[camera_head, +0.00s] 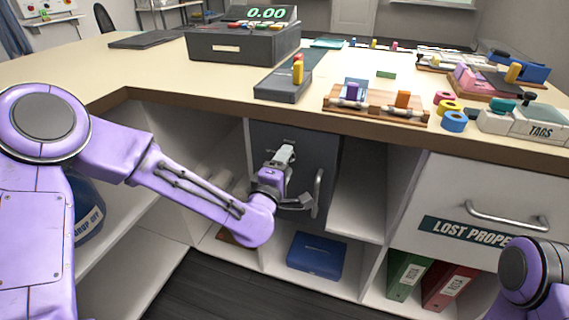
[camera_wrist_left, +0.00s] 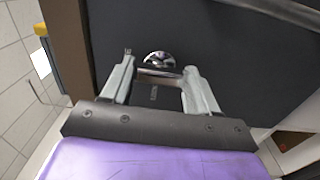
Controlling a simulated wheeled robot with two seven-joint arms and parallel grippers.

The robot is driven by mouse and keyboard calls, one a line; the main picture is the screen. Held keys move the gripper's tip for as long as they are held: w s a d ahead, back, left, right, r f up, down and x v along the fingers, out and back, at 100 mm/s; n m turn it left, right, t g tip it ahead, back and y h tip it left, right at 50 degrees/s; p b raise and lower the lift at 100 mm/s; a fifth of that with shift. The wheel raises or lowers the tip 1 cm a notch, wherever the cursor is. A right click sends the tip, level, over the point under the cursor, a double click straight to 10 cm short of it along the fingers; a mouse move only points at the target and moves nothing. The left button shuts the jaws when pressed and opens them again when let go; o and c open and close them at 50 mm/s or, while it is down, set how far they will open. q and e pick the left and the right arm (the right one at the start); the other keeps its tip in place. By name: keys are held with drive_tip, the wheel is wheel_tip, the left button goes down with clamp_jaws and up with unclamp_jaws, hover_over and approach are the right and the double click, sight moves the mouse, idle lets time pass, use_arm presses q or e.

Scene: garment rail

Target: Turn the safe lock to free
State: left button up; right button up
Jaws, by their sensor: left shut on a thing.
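The dark grey safe door (camera_head: 325,155) sits in the counter's front, under the top. It also fills the left wrist view (camera_wrist_left: 235,70). The safe lock (camera_wrist_left: 160,58) shows there as a round chrome knob with a short bar across it. My left gripper (camera_wrist_left: 158,72) has its two fingers on either side of that bar and is shut on it. In the head view my left gripper (camera_head: 286,153) reaches the upper part of the door and hides most of the lock. My right gripper is out of view.
A curved metal door handle (camera_head: 318,192) stands just right of my left gripper. Open shelves flank the safe, with a blue box (camera_head: 316,256) below. The counter edge overhangs above. A lost property drawer (camera_head: 490,205) is at the right.

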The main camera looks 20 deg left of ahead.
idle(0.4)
use_arm(q)
drive_tip(key=o, duration=1.1)
drive_tip(key=shift+c, duration=0.2)
drive_tip(key=s+p, duration=0.4)
drive_tip(key=s, duration=0.6)
drive_tip(key=shift+s+a, duration=0.25)
drive_tip(key=shift+s, duration=0.05)
